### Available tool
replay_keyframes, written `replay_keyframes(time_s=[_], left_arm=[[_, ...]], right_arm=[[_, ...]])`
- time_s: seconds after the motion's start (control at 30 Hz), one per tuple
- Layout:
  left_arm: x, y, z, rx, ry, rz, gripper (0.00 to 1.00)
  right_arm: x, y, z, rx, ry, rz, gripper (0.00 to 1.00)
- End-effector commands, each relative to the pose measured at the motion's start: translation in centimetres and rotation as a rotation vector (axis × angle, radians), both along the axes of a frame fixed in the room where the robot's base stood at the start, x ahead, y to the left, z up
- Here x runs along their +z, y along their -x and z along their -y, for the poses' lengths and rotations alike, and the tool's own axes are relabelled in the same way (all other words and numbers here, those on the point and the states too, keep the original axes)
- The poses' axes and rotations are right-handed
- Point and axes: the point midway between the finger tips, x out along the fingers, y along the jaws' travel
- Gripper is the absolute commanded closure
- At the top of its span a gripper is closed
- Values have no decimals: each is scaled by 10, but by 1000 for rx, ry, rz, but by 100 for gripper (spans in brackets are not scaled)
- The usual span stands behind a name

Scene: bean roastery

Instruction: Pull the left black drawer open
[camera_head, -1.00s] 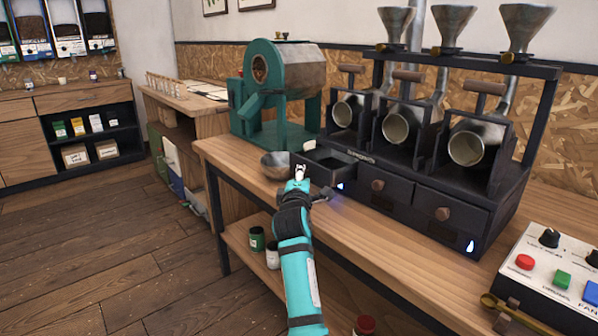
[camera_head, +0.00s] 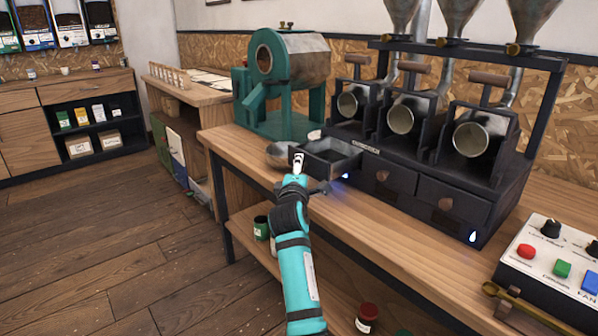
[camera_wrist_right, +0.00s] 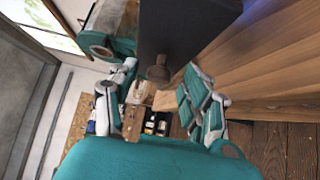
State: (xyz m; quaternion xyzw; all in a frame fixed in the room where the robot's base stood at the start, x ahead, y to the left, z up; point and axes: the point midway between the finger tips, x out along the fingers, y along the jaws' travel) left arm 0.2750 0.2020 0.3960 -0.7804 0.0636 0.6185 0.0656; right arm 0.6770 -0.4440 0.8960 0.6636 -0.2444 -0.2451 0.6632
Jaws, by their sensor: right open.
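The left black drawer (camera_head: 337,153) stands pulled out of the black machine base in the head view, its empty-looking tray showing. Its dark front (camera_wrist_right: 185,32) and round knob (camera_wrist_right: 158,70) fill the upper middle of the right wrist view. My right gripper (camera_head: 308,174) is at the drawer's front in the head view. In the wrist view, my right gripper (camera_wrist_right: 160,103) is open, one finger on each side of the knob, with gaps between them and it. My left gripper is not in view.
A metal bowl (camera_head: 281,155) sits just left of the drawer, in front of the teal roaster (camera_head: 285,85). Two closed drawers (camera_head: 388,181) lie to the right. The control panel (camera_head: 555,262) is at the right edge.

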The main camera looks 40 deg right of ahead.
Motion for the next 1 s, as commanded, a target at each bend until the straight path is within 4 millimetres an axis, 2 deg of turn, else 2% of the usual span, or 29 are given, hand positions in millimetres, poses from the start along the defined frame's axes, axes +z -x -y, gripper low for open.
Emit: replay_keyframes(time_s=[0.13, 0.4, 0.53, 1.0], left_arm=[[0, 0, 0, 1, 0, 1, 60], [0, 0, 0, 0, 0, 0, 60], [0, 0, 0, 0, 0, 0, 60], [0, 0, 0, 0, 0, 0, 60]], right_arm=[[0, 8, -7, 1, 1, -1, 51], [-1, 42, -36, 0, -2, -1, 51], [-1, 53, -45, 1, -1, 0, 51], [-1, 57, -49, 0, -1, -1, 51]])
